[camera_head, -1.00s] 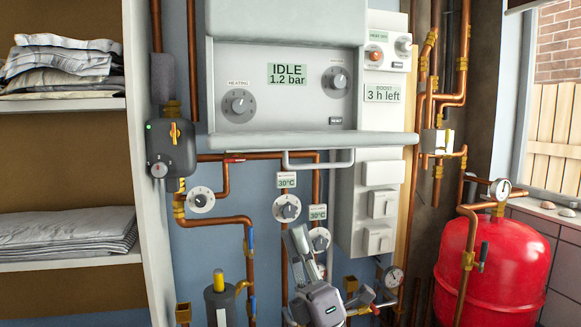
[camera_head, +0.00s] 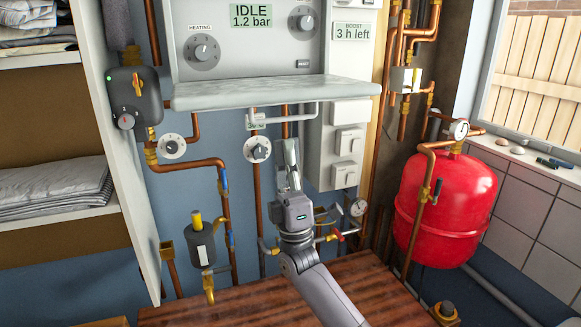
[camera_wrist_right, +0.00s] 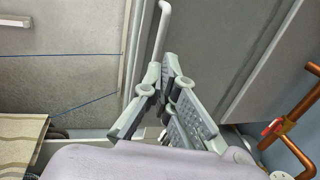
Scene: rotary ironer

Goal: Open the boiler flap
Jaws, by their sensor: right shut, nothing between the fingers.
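The boiler (camera_head: 300,45) is a pale grey wall unit with a display reading IDLE, 1.2 bar. Its flap (camera_head: 275,92) stands out from the bottom edge like a ledge, its upper face showing. A thin pale bar handle (camera_head: 292,118) hangs under the flap. My right gripper (camera_head: 290,148) points up just below the handle, shut and empty. In the right wrist view, the shut fingers (camera_wrist_right: 168,70) are close to a pale bent bar (camera_wrist_right: 163,35) in front of a grey panel; I cannot tell whether they touch it. My left gripper is out of view.
Copper pipes and dials, including a dial (camera_head: 257,150) left of my right gripper, line the wall. A red tank (camera_head: 440,205) stands at the right. Shelves with folded linen (camera_head: 55,185) are at the left. A brown wooden surface (camera_head: 240,305) lies below.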

